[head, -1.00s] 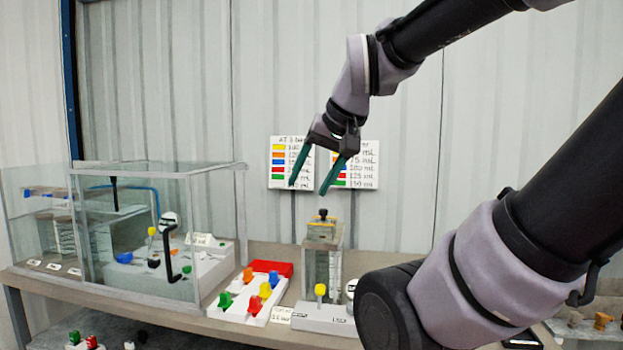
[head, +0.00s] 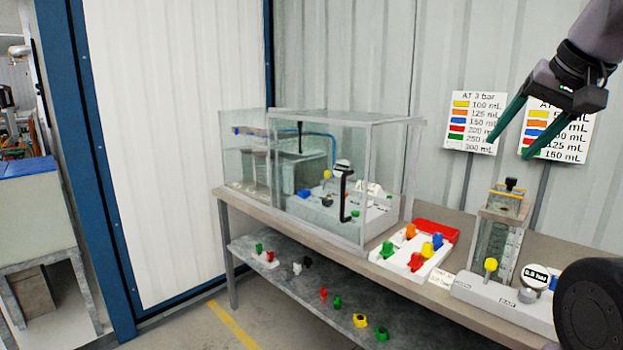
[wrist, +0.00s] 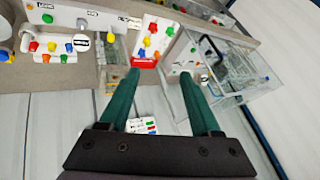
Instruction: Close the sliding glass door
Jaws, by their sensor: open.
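A glass case (head: 395,120) stands on the bench at the middle of the head view. A black handle (head: 344,198) is on its front glass door (head: 318,165). Reflections and overlapping clear panes keep me from telling how far open the door stands. In the wrist view, the case (wrist: 240,72) is at the upper right, beyond the right finger. My gripper (head: 508,148) is open and empty, with its green fingers pointing down left in front of the wall signs. It is well to the right of the handle, apart from it. It also shows in the wrist view (wrist: 160,74).
A tray of coloured knobs (head: 412,255) and a pump unit (head: 500,245) stand on the bench right of the case. Loose knobs lie on the lower shelf (head: 300,275). A blue post (head: 85,150) is at left. Open floor shows in front of the shelf, at lower left.

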